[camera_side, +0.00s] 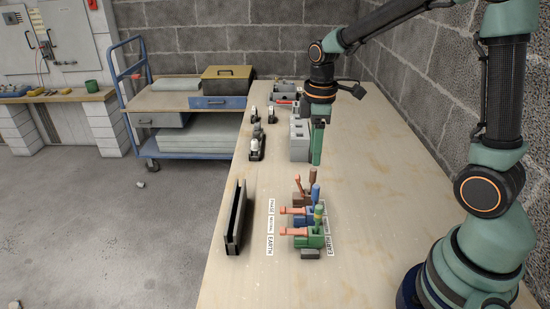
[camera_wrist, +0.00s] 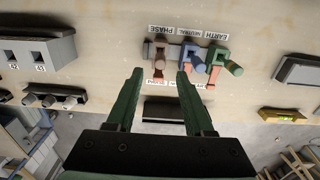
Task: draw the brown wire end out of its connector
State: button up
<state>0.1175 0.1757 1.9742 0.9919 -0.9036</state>
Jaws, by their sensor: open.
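The brown connector (camera_side: 301,199) stands on the bench at the far end of a row of three, by the PHASE label. A brown wire end (camera_side: 313,175) sticks up from it, and its orange lever (camera_side: 298,184) is raised at a tilt. The brown connector also shows in the wrist view (camera_wrist: 159,52), just beyond my fingertips. My gripper (camera_side: 317,163) points down above the bench, open and empty, apart from the brown wire end. Its two green fingers show in the wrist view (camera_wrist: 160,72).
The blue connector (camera_side: 308,219) and green connector (camera_side: 312,241) stand close beside the brown one, with levers lying flat and wires upright. A black channel (camera_side: 235,217) lies to the left. A grey block (camera_side: 299,141) stands behind. The bench right of the connectors is clear.

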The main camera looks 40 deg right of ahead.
aim_at(314, 169)
jog(key=shift+f, duration=2.65)
grip_shut()
jog(key=shift+r, duration=1)
jog(key=shift+r, duration=3.45)
